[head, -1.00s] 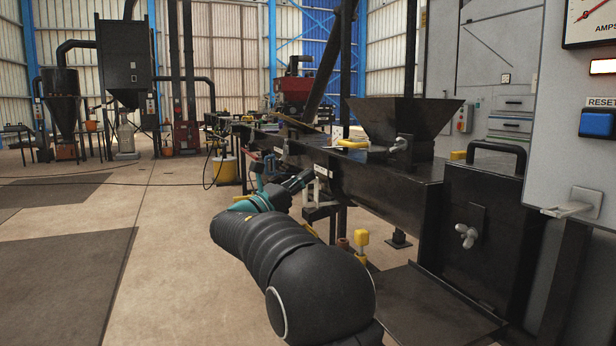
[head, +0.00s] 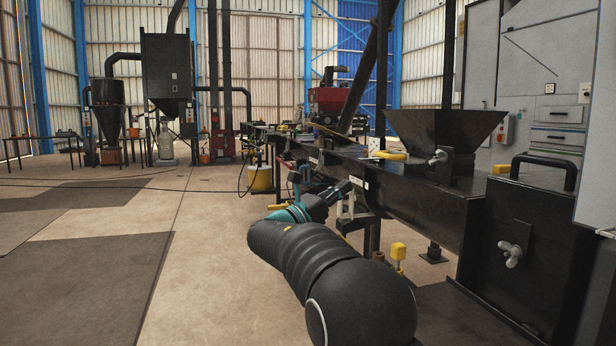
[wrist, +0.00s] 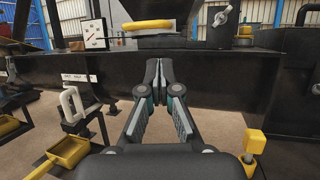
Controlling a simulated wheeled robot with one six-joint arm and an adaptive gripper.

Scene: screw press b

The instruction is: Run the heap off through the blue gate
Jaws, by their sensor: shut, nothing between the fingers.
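My gripper (head: 346,188) is shut and empty. In the head view it is beside the near side of the long black press body (head: 440,197). In the wrist view the closed fingertips (wrist: 166,88) point at the dark side wall (wrist: 218,80), with no contact that I can make out. A yellow handle (wrist: 148,25) sits above them on the machine; it also shows in the head view (head: 390,155). A white pull handle (wrist: 70,103) hangs under labels (wrist: 75,77) to the left. I cannot make out a heap or a blue gate.
A black hopper (head: 445,125) stands on the press, with a wing nut (head: 510,253) on the near end box. A yellow scoop-like part (wrist: 62,153) and yellow block (wrist: 255,141) sit low beside my fingers. The floor (head: 215,250) to the left is open.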

